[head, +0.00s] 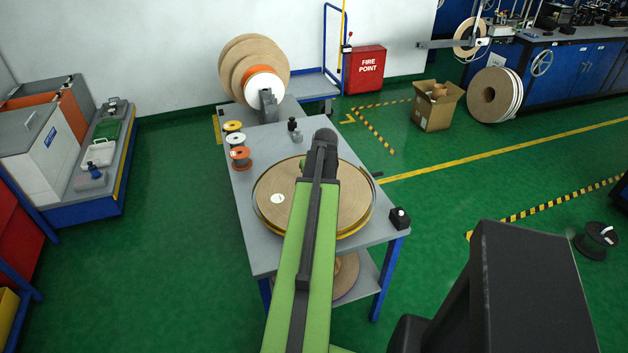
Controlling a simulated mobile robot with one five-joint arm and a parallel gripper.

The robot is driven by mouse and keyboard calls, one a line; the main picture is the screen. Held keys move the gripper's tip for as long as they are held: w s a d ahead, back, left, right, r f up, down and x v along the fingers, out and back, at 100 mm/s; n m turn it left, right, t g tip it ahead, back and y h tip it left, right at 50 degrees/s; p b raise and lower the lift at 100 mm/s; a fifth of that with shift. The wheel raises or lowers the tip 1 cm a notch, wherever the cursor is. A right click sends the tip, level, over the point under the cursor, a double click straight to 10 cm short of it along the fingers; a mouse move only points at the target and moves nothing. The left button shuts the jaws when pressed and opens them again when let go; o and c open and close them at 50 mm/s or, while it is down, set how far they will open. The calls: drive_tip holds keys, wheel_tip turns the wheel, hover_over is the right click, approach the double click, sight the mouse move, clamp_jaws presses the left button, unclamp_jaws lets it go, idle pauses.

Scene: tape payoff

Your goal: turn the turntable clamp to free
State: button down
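The turntable (345,215) is a round brown disc with a yellowish rim on a grey table. A white round spot (277,199) shows on its left part. My green and black arm (316,230) reaches across it and covers its middle. The arm's dark end (324,142) is over the disc's far edge. My gripper's fingers cannot be made out, hidden behind the arm. A small black box (399,218) with a pale mark on top sits at the table's right front corner. A small dark piece shows at the table's right edge (377,174). I cannot tell which part is the clamp.
Small spools (240,157) line the table's left edge. A stand with large reels (250,68) is behind the table. Small dark fittings (293,126) stand near its far edge. A cardboard box (433,108) is on the floor.

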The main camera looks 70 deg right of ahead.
idle(0.4)
drive_tip(key=c, duration=1.5)
unclamp_jaws()
drive_tip(key=shift+w, duration=0.1)
drive_tip(key=p+v, duration=1.6)
drive_tip(key=v, duration=0.1)
drive_tip(key=shift+r, duration=0.2)
